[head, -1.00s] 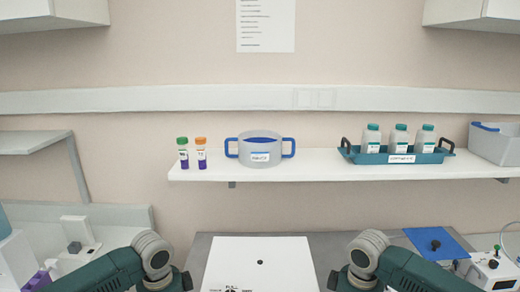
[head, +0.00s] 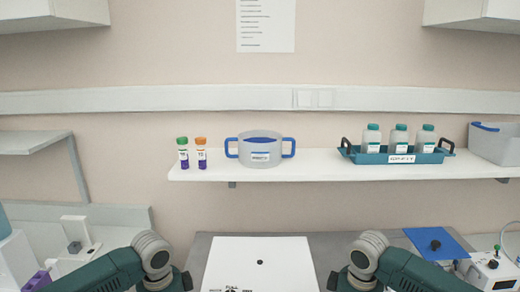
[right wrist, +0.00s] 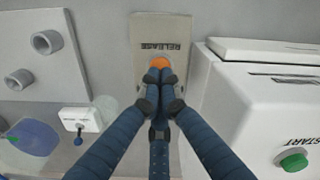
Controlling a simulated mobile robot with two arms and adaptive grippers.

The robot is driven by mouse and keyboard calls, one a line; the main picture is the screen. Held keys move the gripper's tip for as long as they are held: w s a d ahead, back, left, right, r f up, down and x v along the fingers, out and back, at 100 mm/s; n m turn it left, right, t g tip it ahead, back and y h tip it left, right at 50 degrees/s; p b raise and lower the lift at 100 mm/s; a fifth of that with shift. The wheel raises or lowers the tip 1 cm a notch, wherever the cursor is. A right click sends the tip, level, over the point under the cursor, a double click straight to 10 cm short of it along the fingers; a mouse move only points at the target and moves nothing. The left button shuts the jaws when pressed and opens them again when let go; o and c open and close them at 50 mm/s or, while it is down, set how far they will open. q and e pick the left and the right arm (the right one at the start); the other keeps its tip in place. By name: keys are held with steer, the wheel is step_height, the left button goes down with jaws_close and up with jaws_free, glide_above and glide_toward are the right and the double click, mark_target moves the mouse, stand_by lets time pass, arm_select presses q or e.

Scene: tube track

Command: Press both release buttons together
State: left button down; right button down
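One release button, an orange disc (right wrist: 160,62), shows in the right wrist view on a beige plate (right wrist: 147,31) marked RELEASE. My right gripper (right wrist: 160,77) has its dark blue fingers drawn together, with the tips over the lower part of the button. I cannot tell whether they touch it or press it. The tips hide part of the button. The other release button is not visible. In the head view both my arms reach down past the bottom edge, so neither gripper shows there.
In the right wrist view, a white machine (right wrist: 222,105) with a green START button (right wrist: 293,162) stands close on the right. A small white switch box (right wrist: 82,119) is on the left. In the head view, a shelf (head: 320,166) holds a pot (head: 260,148) and a tray of bottles (head: 398,158).

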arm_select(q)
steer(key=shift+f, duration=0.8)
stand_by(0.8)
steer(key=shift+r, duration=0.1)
arm_select(e)
steer(key=shift+f, duration=0.8)
stand_by(0.9)
steer(key=shift+r, duration=0.1)
stand_by(0.5)
